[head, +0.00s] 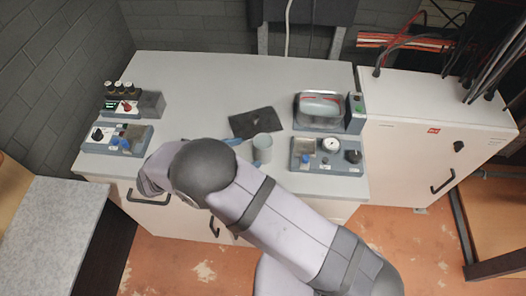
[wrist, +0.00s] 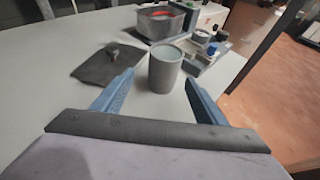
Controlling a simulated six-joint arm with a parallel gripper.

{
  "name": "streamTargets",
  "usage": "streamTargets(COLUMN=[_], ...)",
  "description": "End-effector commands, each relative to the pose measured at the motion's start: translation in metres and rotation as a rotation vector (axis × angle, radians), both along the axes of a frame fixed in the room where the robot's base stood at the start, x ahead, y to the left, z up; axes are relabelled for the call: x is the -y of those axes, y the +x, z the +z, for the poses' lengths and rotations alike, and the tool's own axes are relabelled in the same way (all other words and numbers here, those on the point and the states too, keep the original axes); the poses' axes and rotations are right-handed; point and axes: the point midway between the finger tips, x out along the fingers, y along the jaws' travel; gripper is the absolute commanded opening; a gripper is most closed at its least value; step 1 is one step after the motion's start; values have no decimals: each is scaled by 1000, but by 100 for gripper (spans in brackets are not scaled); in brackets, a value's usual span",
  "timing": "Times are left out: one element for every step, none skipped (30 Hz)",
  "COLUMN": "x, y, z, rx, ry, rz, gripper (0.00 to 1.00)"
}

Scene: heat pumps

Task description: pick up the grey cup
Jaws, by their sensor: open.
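The grey cup (wrist: 165,70) stands upright on the white worktop in the wrist view. In the head view the cup (head: 262,148) is just beyond my arm, near the middle front of the worktop. My gripper (wrist: 158,98) is open, with its two blue fingers spread apart. The cup is ahead of the fingers and between their lines, and nothing is held. In the head view my arm hides most of the gripper; a bit of blue finger shows left of the cup.
A dark mat (head: 254,122) with a small object on it lies behind the cup. Instrument units (head: 328,154) stand to the right, with a metal container (head: 322,108) behind. More units (head: 117,137) stand at the left. The worktop (head: 205,90) is clear toward the back left.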

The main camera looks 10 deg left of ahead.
Motion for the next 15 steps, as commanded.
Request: streamTargets(x=[2,4,6,8,10,13,14,15,15,15,15,16,17,18,21], y=[2,3,5,6,7,9,10,11,12,12,12,12,13,13,15], z=[1,0,-1,-2,-3,-4,-5,-6,-7,-7,-8,-8,-8,-8,-8], rx=[-1,-1,-2,-2,-3,-3,-2,-3,-2,-2,-2,-2,-2,-2,-2], ry=[0,0,0,-1,-1,-1,1,1,2,3,3,3,2,2,1], rz=[-2,-2,-1,-2,-3,-4,-4,-4,-3,-2,-2,-2,-3,-3,-4], gripper=[66,66,66,66,66,66,66,66,66,66,66,66,66,66,66])
